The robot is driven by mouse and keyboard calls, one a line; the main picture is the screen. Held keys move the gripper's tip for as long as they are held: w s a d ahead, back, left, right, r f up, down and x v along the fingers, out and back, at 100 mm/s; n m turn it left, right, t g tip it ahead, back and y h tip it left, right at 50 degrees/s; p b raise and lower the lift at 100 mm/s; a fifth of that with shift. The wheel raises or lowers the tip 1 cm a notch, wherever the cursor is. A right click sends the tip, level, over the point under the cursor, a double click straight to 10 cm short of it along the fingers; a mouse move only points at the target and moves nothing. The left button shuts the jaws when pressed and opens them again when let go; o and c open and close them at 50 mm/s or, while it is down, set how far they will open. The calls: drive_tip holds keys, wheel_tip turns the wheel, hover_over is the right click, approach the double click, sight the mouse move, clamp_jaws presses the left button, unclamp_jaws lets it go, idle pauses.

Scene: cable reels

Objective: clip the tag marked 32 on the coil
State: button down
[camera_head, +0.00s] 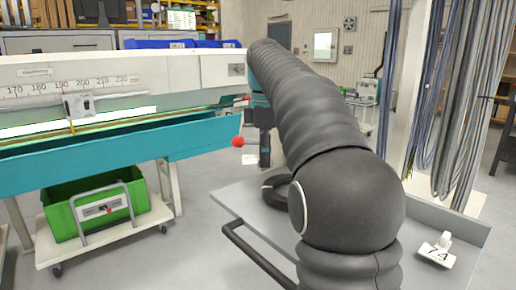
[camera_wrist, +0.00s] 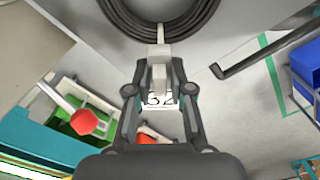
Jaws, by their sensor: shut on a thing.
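The tag marked 32 (camera_wrist: 157,100) is a white plate with a pale clip, held between the fingers of my gripper (camera_wrist: 160,88) in the wrist view. The clip's narrow tip points to the coil (camera_wrist: 118,14), a dark ring cut off by the top edge. The tip overlaps the ring in the picture; I cannot tell whether it touches. In the head view my gripper (camera_head: 264,148) hangs above the left part of the grey cart, with the tag (camera_head: 249,160) beside it. The coil (camera_head: 270,188) lies on the cart, partly hidden by my arm.
A tag marked 74 (camera_head: 437,252) sits at the right of the cart top (camera_head: 222,192). A red knob (camera_head: 238,142) sticks out near my gripper, at the end of the teal trough (camera_head: 120,150). A green bin (camera_head: 75,215) stands on a low trolley. Cables hang at the right.

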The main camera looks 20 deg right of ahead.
sight(266, 187)
drive_tip(key=shift+s+f, duration=0.1)
drive_tip(key=shift+f, duration=2.05)
drive_tip(key=shift+d+f, duration=0.15)
drive_tip(key=shift+d, duration=0.05)
drive_tip(key=shift+s+f+b, duration=0.1)
drive_tip(key=shift+f+b, duration=0.2)
drive_tip(key=shift+f, duration=0.65)
idle(0.6)
drive_tip(key=shift+f, duration=0.65)
drive_tip(key=shift+s, duration=0.1)
drive_tip(key=c, duration=1.2)
unclamp_jaws()
drive_tip(key=o, duration=0.3)
drive_tip(key=shift+f, duration=0.1)
